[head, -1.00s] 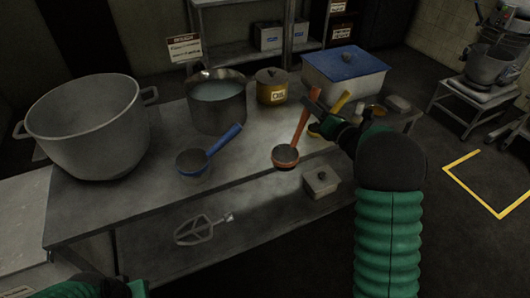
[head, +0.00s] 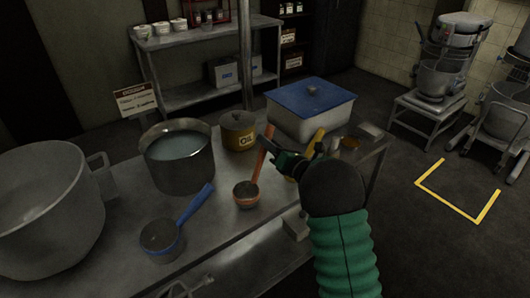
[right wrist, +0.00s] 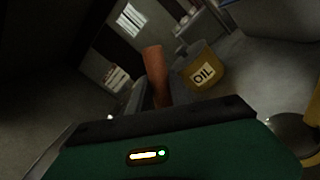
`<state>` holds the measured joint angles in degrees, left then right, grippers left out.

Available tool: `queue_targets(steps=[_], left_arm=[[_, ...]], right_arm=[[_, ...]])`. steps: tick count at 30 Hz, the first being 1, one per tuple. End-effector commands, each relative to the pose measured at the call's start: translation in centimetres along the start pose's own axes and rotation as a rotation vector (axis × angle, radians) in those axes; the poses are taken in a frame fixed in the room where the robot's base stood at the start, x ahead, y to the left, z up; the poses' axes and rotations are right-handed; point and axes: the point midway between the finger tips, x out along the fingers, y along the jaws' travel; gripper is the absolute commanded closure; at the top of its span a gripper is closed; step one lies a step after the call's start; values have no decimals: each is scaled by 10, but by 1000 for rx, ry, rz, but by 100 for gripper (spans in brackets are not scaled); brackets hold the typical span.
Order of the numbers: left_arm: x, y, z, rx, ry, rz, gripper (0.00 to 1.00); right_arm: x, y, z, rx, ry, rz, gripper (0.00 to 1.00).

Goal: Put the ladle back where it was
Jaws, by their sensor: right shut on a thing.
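My right gripper (head: 273,161) is shut on the orange handle of a ladle (head: 261,158). The ladle's bowl hangs low, in front of the oil pot; whether it touches the table is unclear. In the right wrist view the orange handle (right wrist: 156,75) stands up between the fingers. A blue-handled ladle (head: 190,209) lies on the table (head: 215,232) to the left. A yellow handle (head: 318,139) shows just behind my right gripper, partly hidden by it. My left gripper is out of view.
A pot of liquid (head: 180,180), a yellow oil pot (head: 238,132) and a blue-lidded container (head: 312,118) stand along the back of the table. A large grey pot (head: 45,225) fills the left end. Bare tabletop lies between the blue ladle and the orange one.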

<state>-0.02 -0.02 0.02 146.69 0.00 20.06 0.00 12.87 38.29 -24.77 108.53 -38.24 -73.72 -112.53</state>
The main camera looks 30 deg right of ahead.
Motion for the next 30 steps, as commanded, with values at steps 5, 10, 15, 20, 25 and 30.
queue_targets(steps=[5,10,15,20,25,30], left_arm=[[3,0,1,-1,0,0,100],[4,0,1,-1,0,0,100],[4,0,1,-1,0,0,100],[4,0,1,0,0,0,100],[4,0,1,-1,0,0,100],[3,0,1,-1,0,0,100]], right_arm=[[-1,-8,-16,0,-1,3,100],[-1,-10,-17,1,0,3,100],[-1,-11,-17,1,1,2,61],[-1,-11,-17,1,1,2,54],[-1,-10,-17,1,1,2,54],[-16,-11,-16,2,1,-1,54]])
